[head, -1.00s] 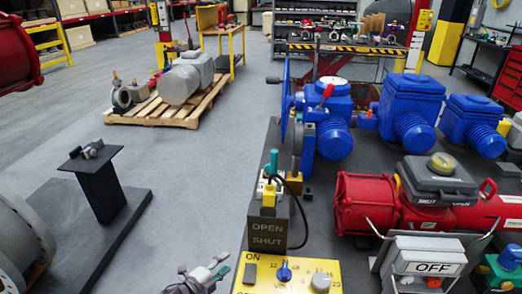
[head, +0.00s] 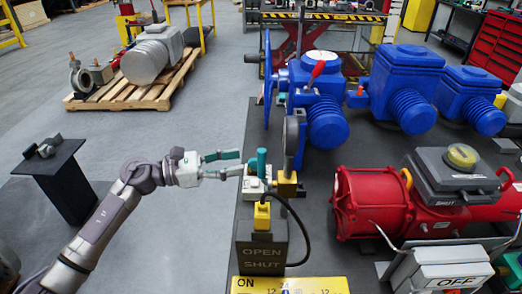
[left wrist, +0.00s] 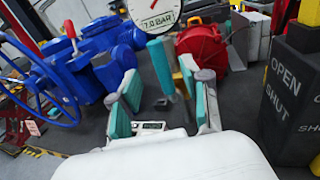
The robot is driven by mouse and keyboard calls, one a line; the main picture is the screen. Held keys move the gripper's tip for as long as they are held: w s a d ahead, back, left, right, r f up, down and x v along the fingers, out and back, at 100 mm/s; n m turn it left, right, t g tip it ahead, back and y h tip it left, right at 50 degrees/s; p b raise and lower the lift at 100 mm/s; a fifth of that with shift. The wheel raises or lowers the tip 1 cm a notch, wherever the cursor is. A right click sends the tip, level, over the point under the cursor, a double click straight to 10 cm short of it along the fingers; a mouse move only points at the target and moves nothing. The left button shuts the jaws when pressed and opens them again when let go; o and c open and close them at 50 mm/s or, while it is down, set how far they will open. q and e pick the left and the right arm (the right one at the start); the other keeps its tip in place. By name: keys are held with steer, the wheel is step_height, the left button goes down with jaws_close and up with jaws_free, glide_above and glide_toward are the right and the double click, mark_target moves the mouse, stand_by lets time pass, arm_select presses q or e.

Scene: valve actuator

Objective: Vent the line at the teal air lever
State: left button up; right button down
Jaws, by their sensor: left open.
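The teal air lever (head: 261,161) stands upright on a small white valve block (head: 255,187) at the left edge of the dark bench. My left gripper (head: 240,163) is open and empty, just left of the lever, with its fingers pointing at it. In the left wrist view the teal lever (left wrist: 160,66) shows beyond and between the spread fingertips (left wrist: 160,84), apparently not touched. A round gauge (left wrist: 157,14) marked 7.0 BAR stands behind it; its edge-on disc (head: 290,142) is right of the lever in the head view. My right gripper is not in view.
A yellow plug (head: 262,215) with a black cable sits below the valve, above the OPEN/SHUT block (head: 262,250). Blue actuators (head: 325,100) with a handwheel stand behind, and a red actuator (head: 385,203) stands to the right.

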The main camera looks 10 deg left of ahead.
mark_target(262, 157)
arm_select(q)
steer(key=p+x, duration=0.2)
steer(key=x, duration=0.4)
steer(key=shift+w+d+r, duration=0.1)
steer(key=shift+w, duration=0.1)
steer(key=shift+w+d, duration=0.25)
steer(key=shift+d, duration=0.2)
steer(key=shift+c, duration=0.6)
jaws_close()
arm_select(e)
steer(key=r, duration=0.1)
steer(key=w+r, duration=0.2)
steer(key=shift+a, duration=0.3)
